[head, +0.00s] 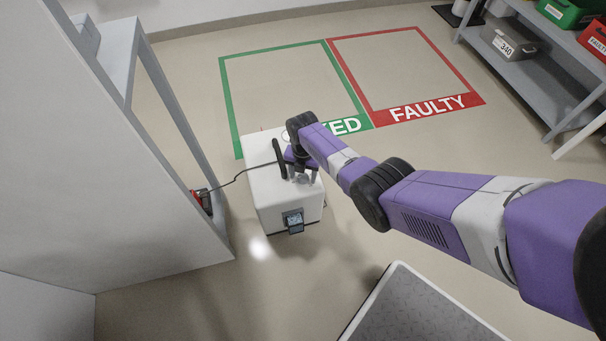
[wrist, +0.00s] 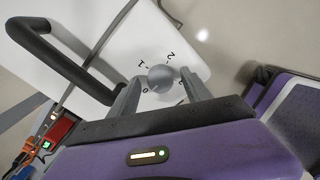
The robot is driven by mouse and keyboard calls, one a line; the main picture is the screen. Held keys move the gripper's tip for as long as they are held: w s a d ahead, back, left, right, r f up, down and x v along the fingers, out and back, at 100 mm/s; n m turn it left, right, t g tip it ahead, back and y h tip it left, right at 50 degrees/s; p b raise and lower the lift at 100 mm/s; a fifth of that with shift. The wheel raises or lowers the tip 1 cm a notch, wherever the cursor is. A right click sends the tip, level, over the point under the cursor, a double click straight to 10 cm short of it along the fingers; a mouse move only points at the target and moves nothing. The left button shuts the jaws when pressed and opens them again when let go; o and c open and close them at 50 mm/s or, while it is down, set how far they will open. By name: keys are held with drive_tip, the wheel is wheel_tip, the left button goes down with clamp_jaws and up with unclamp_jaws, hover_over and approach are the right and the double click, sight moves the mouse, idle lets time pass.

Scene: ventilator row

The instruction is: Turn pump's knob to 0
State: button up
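The pump is a white box (head: 266,205) on the floor, with a black handle (head: 279,158) on top and a cable running left from it. In the wrist view its top (wrist: 185,35) carries a round grey knob (wrist: 161,77) with the marks 0, 1 and 2 around it. My gripper (wrist: 160,92) is over the knob, with one finger on each side of it. The fingers are apart, and I cannot tell whether they touch the knob. The knob's pointer is not clear. In the head view my gripper (head: 302,176) hides most of the knob.
A red socket box (head: 200,200) stands left of the pump beside a grey shelf post (head: 165,100). Behind lie a green floor frame (head: 228,105) and a red FAULTY floor frame (head: 428,108). A shelf (head: 530,80) with bins is at the right.

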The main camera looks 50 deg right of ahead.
sight(303, 176)
drive_tip(key=shift+r, duration=0.1)
wheel_tip(303, 176, up, 8)
drive_tip(key=p, duration=0.4)
drive_tip(key=shift+f, duration=0.2)
idle(0.4)
